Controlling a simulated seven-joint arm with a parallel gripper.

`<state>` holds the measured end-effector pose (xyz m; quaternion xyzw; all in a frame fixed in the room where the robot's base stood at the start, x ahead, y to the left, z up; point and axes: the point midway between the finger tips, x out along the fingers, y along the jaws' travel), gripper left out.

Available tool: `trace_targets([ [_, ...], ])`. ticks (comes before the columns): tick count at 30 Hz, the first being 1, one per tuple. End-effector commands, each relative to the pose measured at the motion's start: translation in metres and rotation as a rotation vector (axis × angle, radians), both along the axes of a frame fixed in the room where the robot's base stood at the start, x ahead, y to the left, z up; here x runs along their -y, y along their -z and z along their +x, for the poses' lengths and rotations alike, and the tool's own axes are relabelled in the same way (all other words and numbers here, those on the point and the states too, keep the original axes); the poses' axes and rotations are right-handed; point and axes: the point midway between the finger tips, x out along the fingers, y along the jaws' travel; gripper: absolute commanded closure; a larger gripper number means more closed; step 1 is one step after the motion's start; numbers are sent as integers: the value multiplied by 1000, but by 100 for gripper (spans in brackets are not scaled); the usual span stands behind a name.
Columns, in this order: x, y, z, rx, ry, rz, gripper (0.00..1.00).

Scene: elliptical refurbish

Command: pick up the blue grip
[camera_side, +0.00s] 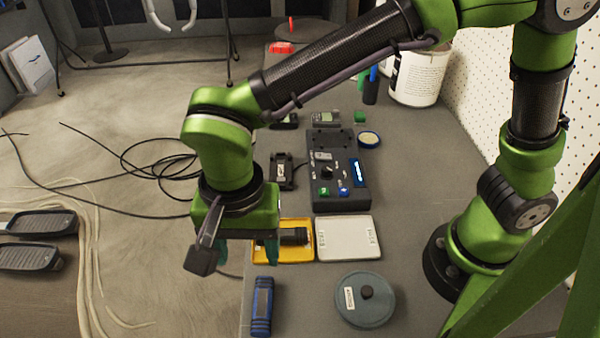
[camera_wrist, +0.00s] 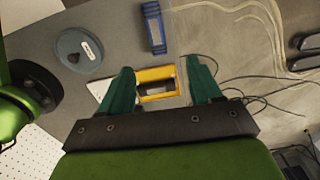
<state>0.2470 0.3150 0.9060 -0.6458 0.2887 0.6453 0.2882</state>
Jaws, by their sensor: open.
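The blue grip (camera_side: 262,307) is a blue cylinder with a dark grey band, lying on the grey bench near its front left edge. In the wrist view the blue grip (camera_wrist: 154,27) lies beyond the fingertips, at the top middle. My gripper (camera_side: 255,252) hangs above the yellow tray, behind the blue grip in the side view and apart from it. In the wrist view my gripper (camera_wrist: 160,75) shows two teal fingers spread wide, with nothing between them but the tray below.
The yellow tray (camera_side: 285,260) holds a dark part. Beside it are a white tray (camera_side: 347,240) and a round grey-blue lidded container (camera_side: 365,300). A black control box (camera_side: 338,170) stands farther back. The bench's left edge is close to the grip.

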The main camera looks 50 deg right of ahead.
Motion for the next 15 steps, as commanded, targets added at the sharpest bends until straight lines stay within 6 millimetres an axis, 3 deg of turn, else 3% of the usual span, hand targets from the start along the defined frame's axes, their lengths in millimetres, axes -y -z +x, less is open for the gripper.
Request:
trace_targets([
  [9,2,71,-1,-4,-2,-5,36],
  [15,1,95,-1,-2,-2,-1,36],
])
